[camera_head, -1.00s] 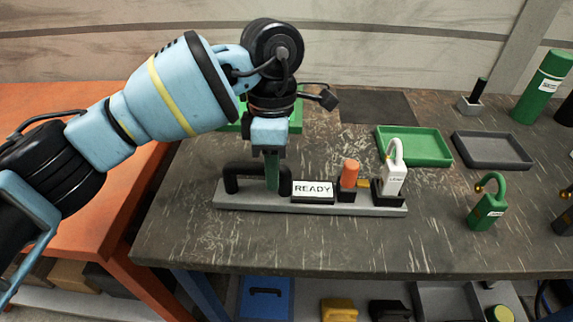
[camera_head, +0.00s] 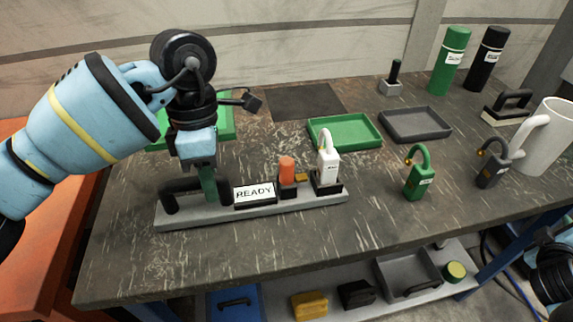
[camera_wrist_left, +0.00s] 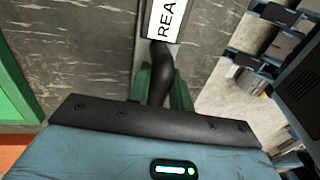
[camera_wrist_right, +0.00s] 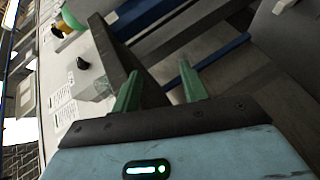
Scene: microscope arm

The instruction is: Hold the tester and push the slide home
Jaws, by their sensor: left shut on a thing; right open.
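The tester (camera_head: 300,204) is a long grey bar on the bench with a black handle (camera_head: 170,194), a READY display (camera_head: 254,193), an orange slide (camera_head: 286,171) and a white padlock (camera_head: 327,163) standing at its right end. My left gripper (camera_head: 210,186) is shut on the tester's black handle, which also shows between its green fingers in the left wrist view (camera_wrist_left: 160,72). The orange slide stands upright in a black block, left of the padlock. My right gripper (camera_wrist_right: 160,88) is open with nothing between its fingers, in its wrist view; part of my right arm shows at the head view's lower right.
A green padlock (camera_head: 418,178) and a grey padlock (camera_head: 490,165) stand right of the tester. A green tray (camera_head: 345,143) and a grey tray (camera_head: 415,139) lie behind. A white mug (camera_head: 548,140) is at the right. The lower shelf holds boxes.

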